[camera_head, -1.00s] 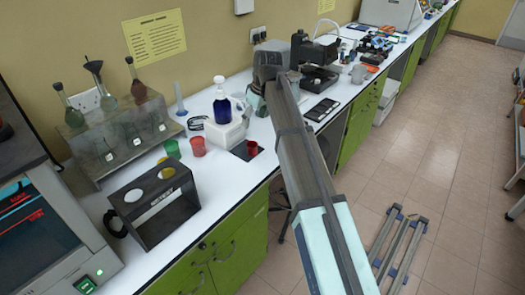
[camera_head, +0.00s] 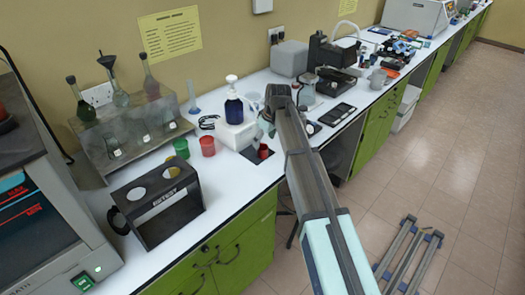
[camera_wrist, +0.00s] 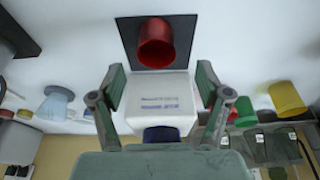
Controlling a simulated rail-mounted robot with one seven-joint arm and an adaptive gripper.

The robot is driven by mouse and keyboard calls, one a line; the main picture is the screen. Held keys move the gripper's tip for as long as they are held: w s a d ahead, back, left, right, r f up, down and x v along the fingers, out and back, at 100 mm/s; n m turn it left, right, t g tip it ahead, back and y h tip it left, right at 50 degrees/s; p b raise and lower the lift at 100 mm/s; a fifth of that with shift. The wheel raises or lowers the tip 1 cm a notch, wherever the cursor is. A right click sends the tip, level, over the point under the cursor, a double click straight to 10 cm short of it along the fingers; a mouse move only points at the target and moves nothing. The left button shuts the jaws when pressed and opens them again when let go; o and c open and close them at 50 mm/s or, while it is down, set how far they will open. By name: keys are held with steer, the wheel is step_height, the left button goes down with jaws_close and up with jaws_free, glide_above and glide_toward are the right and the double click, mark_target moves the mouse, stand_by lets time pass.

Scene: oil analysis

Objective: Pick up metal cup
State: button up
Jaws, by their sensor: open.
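A red cup (camera_head: 264,152) stands on a dark square plate at the bench's front edge, in front of a white boxy device. In the wrist view the red cup (camera_wrist: 156,43) shows a shiny surface and lies beyond my fingertips, apart from them. A grey cup-shaped vessel (camera_head: 377,78) stands farther along the bench; I cannot tell by looks which is the metal cup. My gripper (camera_wrist: 160,82) is open and empty, its fingers framing the white device. In the head view my gripper (camera_head: 268,122) is near the red cup, partly hidden by my arm.
A dark two-hole rack (camera_head: 158,205) and a flask stand (camera_head: 130,135) are farther left.

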mark_target(262, 149)
steer(key=shift+d+p+x, duration=0.15)
steer(key=shift+p+x, duration=0.45)
steer(key=shift+x, duration=1)
steer(key=shift+d+p+x, duration=0.1)
steer(key=shift+p+x, duration=0.45)
steer(key=shift+x, duration=1)
steer(key=c, duration=1.4)
steer(key=shift+r, duration=0.1)
